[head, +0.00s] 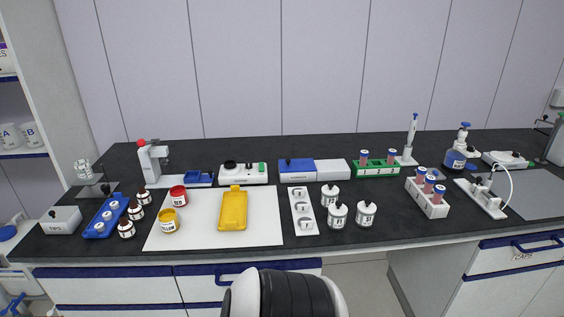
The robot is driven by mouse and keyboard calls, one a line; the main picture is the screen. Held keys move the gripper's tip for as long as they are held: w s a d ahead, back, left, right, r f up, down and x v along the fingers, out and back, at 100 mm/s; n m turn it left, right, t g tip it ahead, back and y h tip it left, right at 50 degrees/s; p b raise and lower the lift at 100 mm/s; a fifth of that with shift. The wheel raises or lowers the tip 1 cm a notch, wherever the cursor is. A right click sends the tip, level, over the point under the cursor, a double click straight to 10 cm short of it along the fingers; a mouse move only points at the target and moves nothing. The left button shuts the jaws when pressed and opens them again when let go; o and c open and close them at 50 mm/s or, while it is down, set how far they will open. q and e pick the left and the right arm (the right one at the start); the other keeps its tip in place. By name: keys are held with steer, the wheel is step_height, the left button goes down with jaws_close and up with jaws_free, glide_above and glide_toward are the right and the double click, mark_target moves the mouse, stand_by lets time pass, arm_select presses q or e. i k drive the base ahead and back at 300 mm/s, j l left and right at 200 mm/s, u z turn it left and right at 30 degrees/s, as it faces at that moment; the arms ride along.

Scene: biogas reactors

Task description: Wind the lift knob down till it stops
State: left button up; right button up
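I cannot say for certain which part is the lift knob. A white upright device with a red knob (141,143) on top stands at the back left of the dark bench, on a base with a blue pad (198,177). A low white box with a black knob and a green button (243,173) stands to its right. At the right, a white stand with small black knobs (482,190) carries a curved clear tube. Neither gripper shows in the head view, and nothing is seen touching any knob. Part of my own body shows at the bottom middle.
A white mat (265,232) holds a yellow tray (233,208) and red- and yellow-lidded jars. Brown bottles (127,228) stand left, white bottles (366,214) in the middle. A pipette (411,136) stands at the back.

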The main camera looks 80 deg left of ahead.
mark_target(105, 188)
steer(key=k+u, duration=0.25)
steer(key=u, duration=0.15)
steer(key=k+j+u, duration=0.15)
steer(key=u, duration=0.25)
steer(key=k+j+u, duration=0.2)
steer(key=u, duration=0.25)
steer(key=k+u, duration=0.1)
steer(key=u, duration=1.65)
